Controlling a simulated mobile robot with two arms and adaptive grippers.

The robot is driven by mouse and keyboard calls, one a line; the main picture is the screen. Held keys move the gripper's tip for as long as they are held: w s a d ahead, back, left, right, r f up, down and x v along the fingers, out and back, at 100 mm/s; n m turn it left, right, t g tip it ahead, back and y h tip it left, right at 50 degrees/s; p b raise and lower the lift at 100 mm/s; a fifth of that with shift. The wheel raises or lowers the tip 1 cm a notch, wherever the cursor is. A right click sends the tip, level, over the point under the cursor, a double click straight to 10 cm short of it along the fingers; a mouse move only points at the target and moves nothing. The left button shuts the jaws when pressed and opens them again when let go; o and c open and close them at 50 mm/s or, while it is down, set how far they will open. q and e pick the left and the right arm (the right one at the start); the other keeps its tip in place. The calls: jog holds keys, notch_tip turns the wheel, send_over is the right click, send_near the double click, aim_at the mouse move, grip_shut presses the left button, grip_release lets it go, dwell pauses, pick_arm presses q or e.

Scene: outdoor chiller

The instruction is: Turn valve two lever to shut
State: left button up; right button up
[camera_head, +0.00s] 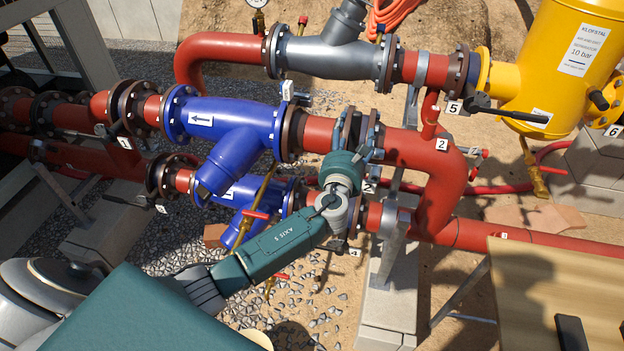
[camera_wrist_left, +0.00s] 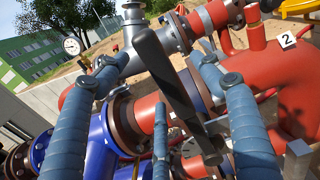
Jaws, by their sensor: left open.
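Valve two sits in the red pipe beside the white "2" label (camera_head: 441,144), which also shows in the wrist view (camera_wrist_left: 287,40). Its long black lever (camera_wrist_left: 170,85) slants across the middle of the wrist view. In the head view the lever is largely hidden behind my left gripper (camera_head: 362,132). The left gripper is open. Its blue-grey fingers (camera_wrist_left: 155,62) stand on either side of the lever, with visible gaps; contact cannot be made out. My right gripper is not in view.
A blue strainer (camera_head: 225,122) adjoins on the left. A grey strainer (camera_head: 325,57) lies behind on the upper pipe. Valve five's black lever (camera_head: 510,112) and a yellow tank (camera_head: 545,60) stand right. A wooden table (camera_head: 560,285) is at the lower right. Lower pipes run beneath my arm.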

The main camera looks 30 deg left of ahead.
pick_arm(q)
jog(key=shift+s+d+f, duration=0.1)
jog(key=shift+s+f, duration=0.05)
jog(key=shift+s, duration=0.4)
jog(key=v, duration=0.6)
jog(key=v, duration=1.2)
